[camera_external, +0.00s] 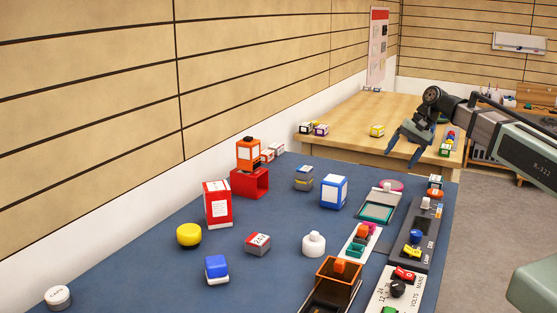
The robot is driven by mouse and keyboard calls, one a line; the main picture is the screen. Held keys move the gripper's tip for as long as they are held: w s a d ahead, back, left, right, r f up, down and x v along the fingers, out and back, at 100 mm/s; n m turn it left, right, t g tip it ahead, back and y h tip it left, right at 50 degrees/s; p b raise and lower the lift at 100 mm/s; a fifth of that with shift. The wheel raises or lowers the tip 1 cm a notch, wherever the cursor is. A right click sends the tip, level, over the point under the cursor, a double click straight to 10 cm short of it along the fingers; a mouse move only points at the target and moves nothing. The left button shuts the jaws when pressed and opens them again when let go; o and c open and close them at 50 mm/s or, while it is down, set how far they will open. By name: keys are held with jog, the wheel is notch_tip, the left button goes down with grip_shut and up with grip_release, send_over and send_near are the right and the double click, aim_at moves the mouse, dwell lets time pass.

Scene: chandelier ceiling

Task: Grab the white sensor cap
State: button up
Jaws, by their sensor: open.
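A white round piece (314,245) with a narrower top stands on the blue table mat, right of centre. It looks like the white sensor cap, though I read no label on it. Another white round piece (58,298) with dark lettering that seems to read "CAPS" lies at the near left corner. My gripper (402,159) is open and empty, with its fingers pointing down. It is high at the upper right in the picture, well apart from both white pieces.
Near the first white piece are a grey and red block (257,243), an orange-rimmed dark bin (338,268) and a white tray (350,249) with coloured parts. A yellow round piece (189,235) and blue-white blocks stand around. Control panels (424,235) line the right edge.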

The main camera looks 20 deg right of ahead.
jog(key=s+a+r+m+g, duration=0.1)
jog(key=s+a, duration=0.2)
jog(key=a, duration=0.6)
jog(key=s+a+r+m+g, duration=0.1)
jog(key=s+a, duration=0.3)
jog(key=a, duration=0.6)
jog(key=m+g+h, duration=0.2)
send_near(314, 233)
jog(key=shift+x, duration=5.95)
jog(key=shift+d, duration=0.1)
jog(key=shift+c, duration=0.2)
jog(key=c, duration=0.9)
